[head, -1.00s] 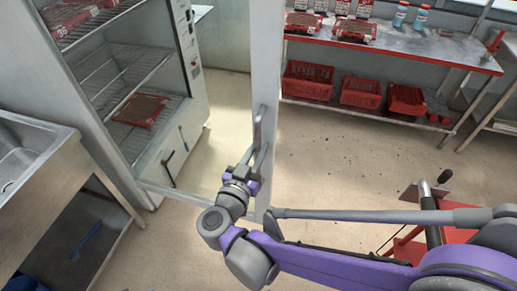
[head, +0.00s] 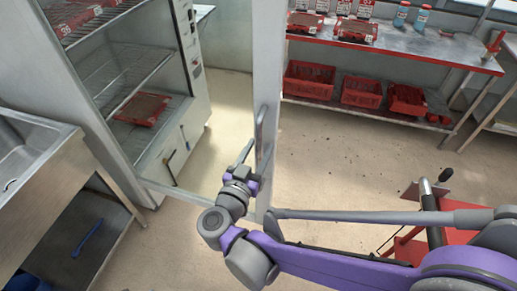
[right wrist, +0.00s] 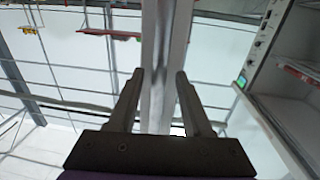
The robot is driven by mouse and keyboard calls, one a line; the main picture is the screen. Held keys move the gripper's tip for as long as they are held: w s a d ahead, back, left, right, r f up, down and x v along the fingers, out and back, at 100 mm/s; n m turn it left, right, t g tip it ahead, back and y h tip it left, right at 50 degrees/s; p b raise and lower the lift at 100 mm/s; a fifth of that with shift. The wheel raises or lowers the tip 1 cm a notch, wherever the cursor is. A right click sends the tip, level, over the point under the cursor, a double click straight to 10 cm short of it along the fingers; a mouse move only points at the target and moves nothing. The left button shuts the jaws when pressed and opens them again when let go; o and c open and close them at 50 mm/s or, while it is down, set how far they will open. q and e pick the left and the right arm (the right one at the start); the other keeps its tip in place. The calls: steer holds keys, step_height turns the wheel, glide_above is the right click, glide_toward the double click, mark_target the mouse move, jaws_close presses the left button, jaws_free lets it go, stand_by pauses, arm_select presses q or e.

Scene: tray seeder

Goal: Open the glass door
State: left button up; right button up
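The glass door (head: 268,60) of the tall cabinet stands swung wide open. Its pale frame edge runs upright in the middle of the head view, and its lower rail runs back to the cabinet. A grey bar handle (head: 261,128) is on the frame. My right gripper (head: 257,150) is at the lower part of the handle with its fingers spread. In the right wrist view, the fingers (right wrist: 160,78) stand open on either side of an upright bar, with gaps showing on both sides. Whether a finger touches the handle is unclear. My left gripper is not in view.
The cabinet (head: 190,80) has wire shelves with red trays. A steel sink (head: 35,150) is at left. A metal table (head: 430,50) with red crates below stands at the back right. A red cart-like object (head: 415,245) is at lower right. Floor between is clear.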

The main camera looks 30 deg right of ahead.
steer(key=v, duration=1)
steer(key=shift+s+a, duration=0.25)
steer(key=shift+s, duration=0.05)
steer(key=w+a+r+n+t+y+p, duration=0.4)
steer(key=w+a+r+n+t+y, duration=0.45)
steer(key=y, duration=0.65)
steer(key=s+d+f+n+g+h+p, duration=0.1)
steer(key=s+d+f+g+p, duration=0.2)
steer(key=s+d+f+g, duration=1)
step_height(320, 180, down, 3)
steer(key=s+g, duration=0.2)
steer(key=s, duration=0.1)
steer(key=shift+r+h+p, duration=0.25)
steer(key=shift+h+p, duration=0.05)
